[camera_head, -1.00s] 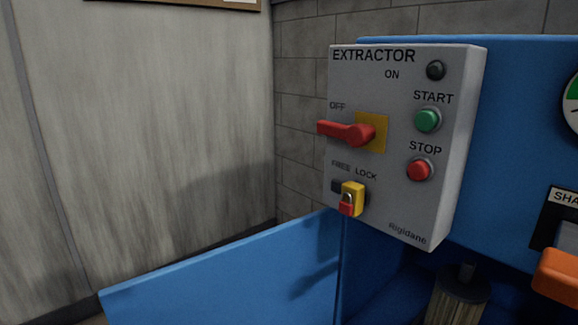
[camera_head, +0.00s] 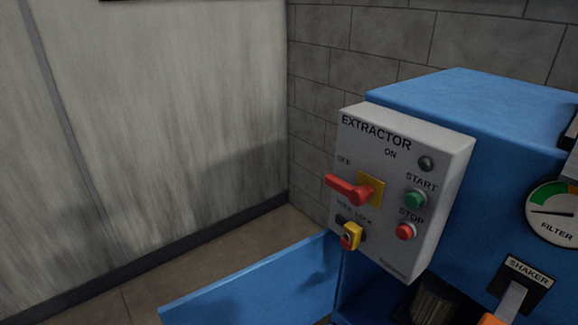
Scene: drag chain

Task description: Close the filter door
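The filter door appears to be the blue panel (camera_head: 262,282) at the bottom centre. It stands open, swung out to the left from the blue extractor cabinet (camera_head: 465,95). Its lower part is cut off by the picture's edge. Beside it, the cabinet opening shows a dark interior with part of a pleated, cylindrical filter (camera_head: 436,302). Neither of my grippers shows in the head view.
A grey control box (camera_head: 405,190) juts from the cabinet above the door's hinge side, with a red switch handle (camera_head: 349,189) at OFF. A shaker lever (camera_head: 508,302) and filter gauge (camera_head: 552,212) are at right. Clear floor (camera_head: 215,262) lies behind the door.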

